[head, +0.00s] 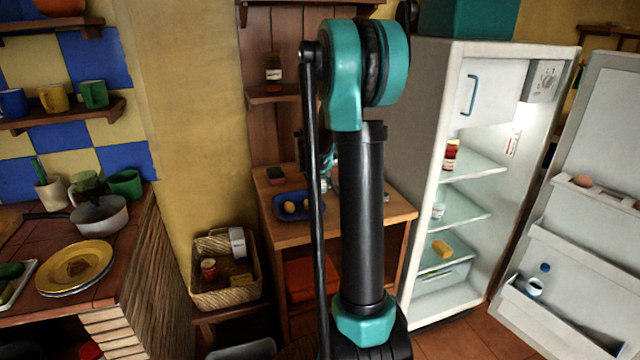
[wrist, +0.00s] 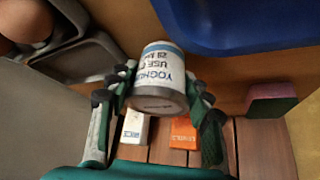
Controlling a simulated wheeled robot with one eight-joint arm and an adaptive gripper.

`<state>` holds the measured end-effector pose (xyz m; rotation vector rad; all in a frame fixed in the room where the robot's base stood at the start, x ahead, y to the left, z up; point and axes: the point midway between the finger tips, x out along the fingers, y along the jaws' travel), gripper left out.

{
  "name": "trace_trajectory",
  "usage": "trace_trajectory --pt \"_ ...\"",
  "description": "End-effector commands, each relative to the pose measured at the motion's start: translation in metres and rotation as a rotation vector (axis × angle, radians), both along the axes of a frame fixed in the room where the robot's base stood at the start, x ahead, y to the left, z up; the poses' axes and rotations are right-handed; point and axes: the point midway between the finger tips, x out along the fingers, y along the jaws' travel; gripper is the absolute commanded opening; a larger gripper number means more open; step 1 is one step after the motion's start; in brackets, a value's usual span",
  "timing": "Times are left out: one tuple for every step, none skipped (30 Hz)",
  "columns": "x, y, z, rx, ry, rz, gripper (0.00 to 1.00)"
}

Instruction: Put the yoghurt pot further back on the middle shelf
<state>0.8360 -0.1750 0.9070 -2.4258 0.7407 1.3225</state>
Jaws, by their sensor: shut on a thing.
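The yoghurt pot (wrist: 158,80) is a white tub with blue lettering reading YOGHURT, seen upside down and tilted in the wrist view. My gripper (wrist: 158,92) is shut on it, with a finger on each side. In the head view my gripper is mostly hidden behind my arm, over the wooden cabinet. The fridge (head: 425,130) stands open at the right. Its middle glass shelf (head: 466,211) carries a small pale container (head: 438,210) near the left side; its label is too small to read.
A blue tray (head: 290,214) with yellow round things sits on the wooden cabinet; it also shows in the wrist view (wrist: 240,28). A jar (head: 451,154) stands on the upper fridge shelf and a yellow item (head: 442,248) lies lower. The open fridge door (head: 600,165) spreads right.

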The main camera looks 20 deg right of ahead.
Motion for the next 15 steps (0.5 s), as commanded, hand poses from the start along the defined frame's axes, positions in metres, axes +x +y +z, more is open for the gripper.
trace_trajectory --pt "0.0 0.0 -0.0036 0.0 0.0 0.0 0.17" --pt "0.0 0.0 -0.0045 0.0 0.0 0.0 0.17" --pt "0.0 0.0 -0.005 0.0 0.0 0.0 0.17" --pt "0.0 0.0 -0.0049 0.0 0.0 0.0 0.17" --pt "0.0 0.0 -0.0048 0.0 0.0 0.0 0.17" --pt "-0.0001 0.0 -0.0047 0.0 0.0 0.0 0.17" --pt "-0.0001 0.0 -0.0047 0.0 0.0 0.0 0.17" --pt "0.0 0.0 -0.0046 0.0 0.0 0.0 0.17" --pt "0.0 0.0 -0.0048 0.0 0.0 0.0 0.17" --pt "0.0 0.0 -0.0052 0.0 0.0 0.0 0.17" --pt "0.0001 -0.0001 -0.0059 0.0 0.0 0.0 0.17" --pt "0.0001 -0.0001 -0.007 0.0 0.0 0.0 0.17" --pt "0.0001 0.0 -0.007 0.0 0.0 0.0 0.52" --pt "0.0001 -0.0001 -0.0068 0.0 0.0 0.0 0.55" --pt "0.0001 0.0 -0.0067 0.0 0.0 0.0 0.6"
